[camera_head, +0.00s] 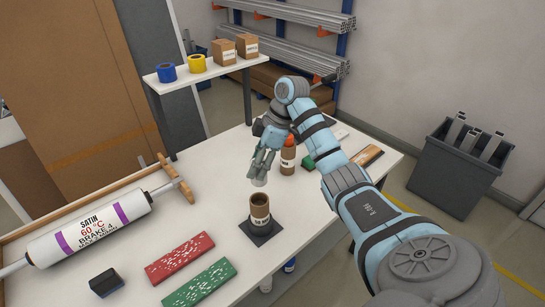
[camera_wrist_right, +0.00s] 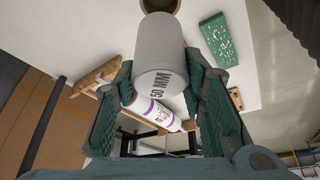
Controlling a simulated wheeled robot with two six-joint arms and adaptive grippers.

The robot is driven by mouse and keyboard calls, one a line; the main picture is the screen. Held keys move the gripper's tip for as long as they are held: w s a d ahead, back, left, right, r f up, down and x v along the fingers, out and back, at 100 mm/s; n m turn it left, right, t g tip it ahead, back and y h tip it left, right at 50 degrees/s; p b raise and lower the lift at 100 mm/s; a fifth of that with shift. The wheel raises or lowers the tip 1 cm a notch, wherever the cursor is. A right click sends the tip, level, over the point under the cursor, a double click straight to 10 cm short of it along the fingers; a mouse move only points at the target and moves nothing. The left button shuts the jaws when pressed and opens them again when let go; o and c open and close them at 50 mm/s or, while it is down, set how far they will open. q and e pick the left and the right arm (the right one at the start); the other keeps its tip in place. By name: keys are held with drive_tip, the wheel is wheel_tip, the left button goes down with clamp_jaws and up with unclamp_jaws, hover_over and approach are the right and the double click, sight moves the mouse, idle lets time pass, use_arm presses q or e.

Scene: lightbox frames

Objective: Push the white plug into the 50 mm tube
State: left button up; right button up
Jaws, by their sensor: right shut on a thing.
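The white plug (camera_head: 259,182) hangs below the fingers of my right gripper (camera_head: 262,168), just above the brown tube. In the right wrist view the plug (camera_wrist_right: 158,50) is a pale cylinder marked 50 MM, with my right gripper (camera_wrist_right: 161,80) shut on it from both sides. The brown tube (camera_head: 260,213) stands upright, open end up, on a dark square base (camera_head: 261,234). Part of the tube (camera_wrist_right: 160,4) shows at the top of the right wrist view, beyond the plug. The plug looks apart from the tube. My left gripper is not in view.
A brown bottle with an orange cap (camera_head: 288,157) stands close behind the gripper. A red strip (camera_head: 180,258), a green strip (camera_head: 200,284) and a dark block (camera_head: 105,283) lie in front. A large labelled roll (camera_head: 90,228) lies at left. The white table (camera_head: 320,228) is clear right of the tube.

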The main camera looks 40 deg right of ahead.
drive_tip(key=f, duration=0.5)
drive_tip(key=shift+w+a+f, duration=0.1)
drive_tip(key=shift+w+a, duration=0.05)
drive_tip(key=shift+a, duration=0.05)
wheel_tip(320, 180, down, 6)
drive_tip(key=b, duration=0.3)
drive_tip(key=shift+r+b, duration=0.2)
drive_tip(key=shift+b, duration=0.2)
drive_tip(key=shift+d+f, duration=0.1)
drive_tip(key=shift+f, duration=0.1)
drive_tip(key=shift+s+r, duration=0.2)
drive_tip(key=shift+r, duration=0.1)
drive_tip(key=shift+c, duration=0.6)
drive_tip(key=o, duration=1.1)
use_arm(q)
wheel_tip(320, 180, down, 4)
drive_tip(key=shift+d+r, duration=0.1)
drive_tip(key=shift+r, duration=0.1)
use_arm(e)
drive_tip(key=shift+o, duration=1)
drive_tip(key=shift+w, duration=0.15)
